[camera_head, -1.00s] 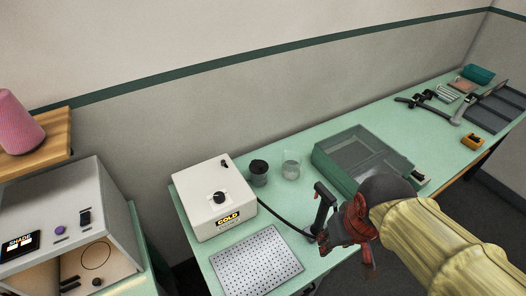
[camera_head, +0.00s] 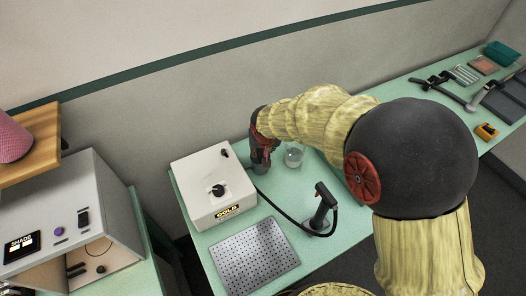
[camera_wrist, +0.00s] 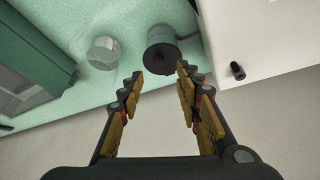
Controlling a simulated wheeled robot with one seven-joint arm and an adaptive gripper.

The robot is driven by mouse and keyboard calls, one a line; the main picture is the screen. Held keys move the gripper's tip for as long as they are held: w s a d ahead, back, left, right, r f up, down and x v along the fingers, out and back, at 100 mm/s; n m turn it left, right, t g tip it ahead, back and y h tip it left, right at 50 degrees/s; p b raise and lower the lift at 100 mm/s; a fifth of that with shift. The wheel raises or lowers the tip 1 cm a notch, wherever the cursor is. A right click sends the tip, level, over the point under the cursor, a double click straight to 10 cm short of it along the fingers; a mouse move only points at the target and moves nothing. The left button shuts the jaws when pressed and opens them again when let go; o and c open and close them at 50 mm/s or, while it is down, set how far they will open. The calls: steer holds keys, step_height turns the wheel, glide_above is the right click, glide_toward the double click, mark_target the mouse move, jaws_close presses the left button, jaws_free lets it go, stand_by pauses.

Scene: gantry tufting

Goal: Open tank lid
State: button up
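The tank appears to be the white box (camera_head: 213,190) labelled COLD, on the green table; its top looks closed. A black knob (camera_head: 218,190) sits on its top, and a small black peg (camera_head: 225,153) stands near its back edge. The peg also shows in the wrist view (camera_wrist: 237,71). My gripper (camera_head: 259,168) is beside the box's back right corner, low near the table. In the wrist view my gripper (camera_wrist: 160,78) is open and empty. A dark cup (camera_wrist: 163,52) shows just beyond and between its fingertips; whether they touch is unclear.
A clear beaker (camera_head: 293,157) stands right of my gripper. A black-handled tool (camera_head: 320,210) with a cable and a perforated plate (camera_head: 254,255) lie in front. A grey-green tray (camera_wrist: 30,70) shows in the wrist view. A grey machine (camera_head: 70,220) stands left.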

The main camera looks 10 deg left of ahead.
mark_target(262, 155)
steer(key=x, duration=0.7)
steer(key=shift+w+f, duration=0.15)
steer(key=shift+f, duration=0.1)
steer(key=shift+c, duration=0.3)
steer(key=c, duration=0.7)
jaws_close()
